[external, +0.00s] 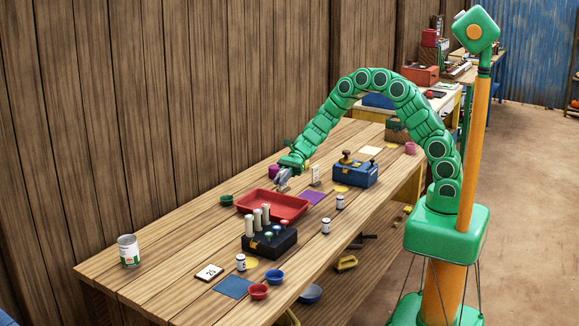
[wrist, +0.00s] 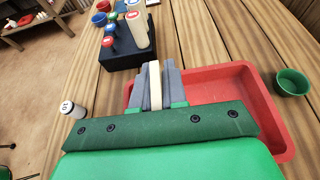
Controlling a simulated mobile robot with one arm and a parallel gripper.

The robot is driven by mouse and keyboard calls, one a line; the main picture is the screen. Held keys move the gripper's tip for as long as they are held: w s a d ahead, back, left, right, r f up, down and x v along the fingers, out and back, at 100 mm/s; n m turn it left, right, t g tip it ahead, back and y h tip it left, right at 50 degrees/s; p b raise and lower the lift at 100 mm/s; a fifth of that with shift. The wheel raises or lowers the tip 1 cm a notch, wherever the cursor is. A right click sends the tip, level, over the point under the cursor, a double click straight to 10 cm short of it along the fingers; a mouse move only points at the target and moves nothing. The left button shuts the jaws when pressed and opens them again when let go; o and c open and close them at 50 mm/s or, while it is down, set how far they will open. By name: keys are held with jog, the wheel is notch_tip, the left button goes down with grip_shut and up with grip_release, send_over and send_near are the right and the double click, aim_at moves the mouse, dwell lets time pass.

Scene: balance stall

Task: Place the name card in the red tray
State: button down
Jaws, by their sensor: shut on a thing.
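The red tray (external: 291,212) lies on the wooden table, and it also fills the right middle of the wrist view (wrist: 262,112). My gripper (external: 283,184) is over the far side of the tray, pointing down. In the wrist view my gripper (wrist: 154,87) has its grey fingers shut on a thin cream slab, the name card (wrist: 154,80), seen edge-on. The card's face does not show. It looks to be above the tray; the exact height is unclear. In the external view the card is mostly hidden by the fingers.
A black block with pegs (external: 270,243) stands close in front of the tray. A green bowl (external: 226,200), a purple mat (external: 315,197), a blue box (external: 355,174) and an upright white piece (external: 315,175) are around it.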

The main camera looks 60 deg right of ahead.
jog(key=shift+w+a+f, duration=0.3)
jog(key=shift+w+f, duration=0.4)
jog(key=shift+f, duration=0.25)
jog(key=shift+w+a+f, duration=0.25)
jog(key=shift+w+f, duration=0.45)
jog(key=shift+f, duration=0.25)
jog(key=shift+w+a+f, duration=0.3)
jog(key=shift+w+f, duration=0.4)
jog(key=shift+f, duration=1.8)
jog(key=shift+f, duration=0.1)
jog(key=c, duration=1.2)
grip_release()
jog(key=shift+o, duration=0.2)
